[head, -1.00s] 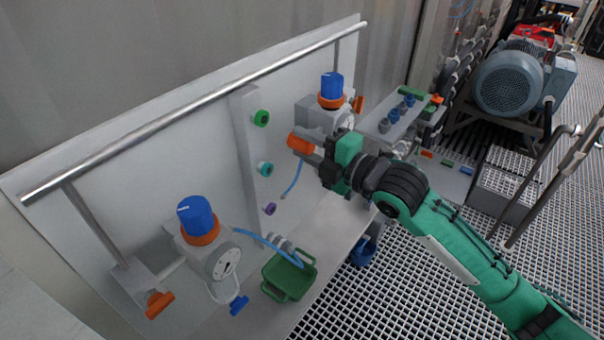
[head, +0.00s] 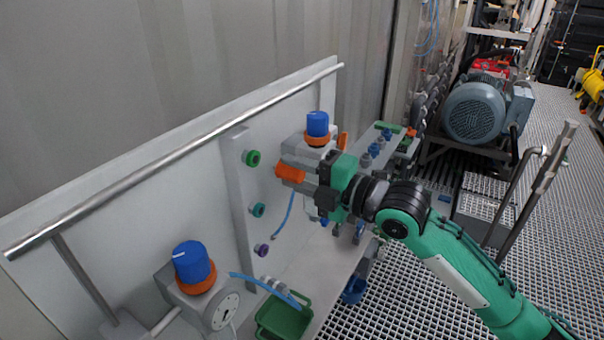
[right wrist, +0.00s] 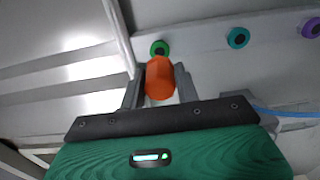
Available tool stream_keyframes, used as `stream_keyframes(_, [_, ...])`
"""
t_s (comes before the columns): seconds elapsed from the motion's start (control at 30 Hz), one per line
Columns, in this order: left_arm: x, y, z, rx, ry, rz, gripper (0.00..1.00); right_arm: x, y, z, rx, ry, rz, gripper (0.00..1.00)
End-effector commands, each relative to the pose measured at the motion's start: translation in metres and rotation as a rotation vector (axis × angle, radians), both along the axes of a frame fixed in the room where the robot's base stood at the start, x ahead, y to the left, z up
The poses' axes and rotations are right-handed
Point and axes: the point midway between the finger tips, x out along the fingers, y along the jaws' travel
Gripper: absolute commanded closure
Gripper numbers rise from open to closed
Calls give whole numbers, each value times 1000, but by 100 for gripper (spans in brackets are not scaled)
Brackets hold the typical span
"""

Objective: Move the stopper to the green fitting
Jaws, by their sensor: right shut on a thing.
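An orange stopper (head: 290,172) is held between the fingers of my right gripper (head: 305,178). The stopper (right wrist: 159,80) also shows in the right wrist view, gripped between both fingers. The green fitting (head: 252,158) is a ring on the upright grey strip, to the left of the stopper and a little higher, with a gap between them in the head view. In the right wrist view the green fitting (right wrist: 160,48) lies just beyond the stopper's tip, partly overlapped by it; I cannot tell the distance. My left gripper is not seen.
Below the green fitting on the strip are a teal fitting (head: 258,210) and a purple fitting (head: 262,249). Blue-topped orange valves (head: 317,126) stand at either side. A green bin (head: 284,318) sits below.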

Motion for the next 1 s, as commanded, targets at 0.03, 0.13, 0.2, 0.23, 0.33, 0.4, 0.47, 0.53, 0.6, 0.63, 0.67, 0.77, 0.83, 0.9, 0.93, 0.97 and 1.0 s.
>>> stream_keyframes(0.03, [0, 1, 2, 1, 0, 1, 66, 3, 4, 1, 1, 0, 1, 100])
stream_keyframes(0.13, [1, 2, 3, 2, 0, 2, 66, 8, 13, 1, 1, -1, 1, 100])
stream_keyframes(0.2, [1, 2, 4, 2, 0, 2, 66, 12, 18, 1, 2, 0, 1, 100])
stream_keyframes(0.23, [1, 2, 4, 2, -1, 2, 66, 14, 20, 1, 1, 0, 1, 100])
stream_keyframes(0.33, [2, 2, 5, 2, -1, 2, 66, 19, 27, 1, 2, 0, 1, 100])
stream_keyframes(0.4, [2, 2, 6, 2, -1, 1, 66, 21, 30, 1, 2, -1, 1, 100])
stream_keyframes(0.47, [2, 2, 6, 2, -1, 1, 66, 23, 33, 1, 1, -1, 1, 100])
stream_keyframes(0.53, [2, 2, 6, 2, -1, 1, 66, 25, 35, 1, 1, -1, 1, 100])
stream_keyframes(0.6, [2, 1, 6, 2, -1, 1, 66, 26, 36, 1, 0, -1, 1, 100])
stream_keyframes(0.63, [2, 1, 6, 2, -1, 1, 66, 26, 36, 0, 0, -1, 1, 100])
stream_keyframes(0.67, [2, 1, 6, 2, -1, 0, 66, 26, 37, 0, 0, -1, 0, 100])
stream_keyframes(0.77, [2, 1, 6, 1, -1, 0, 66, 26, 37, 0, -1, -2, 0, 100])
stream_keyframes(0.83, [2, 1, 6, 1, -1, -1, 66, 26, 37, 0, -1, -2, 0, 100])
stream_keyframes(0.9, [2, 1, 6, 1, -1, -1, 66, 26, 37, 0, -1, -2, 0, 100])
stream_keyframes(0.93, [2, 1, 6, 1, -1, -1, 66, 26, 37, 0, -1, -2, 0, 100])
stream_keyframes(0.97, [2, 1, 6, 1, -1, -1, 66, 26, 37, 0, -1, -2, 0, 100])
stream_keyframes(1.0, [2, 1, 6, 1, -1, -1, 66, 26, 37, 0, -1, -2, 0, 100])
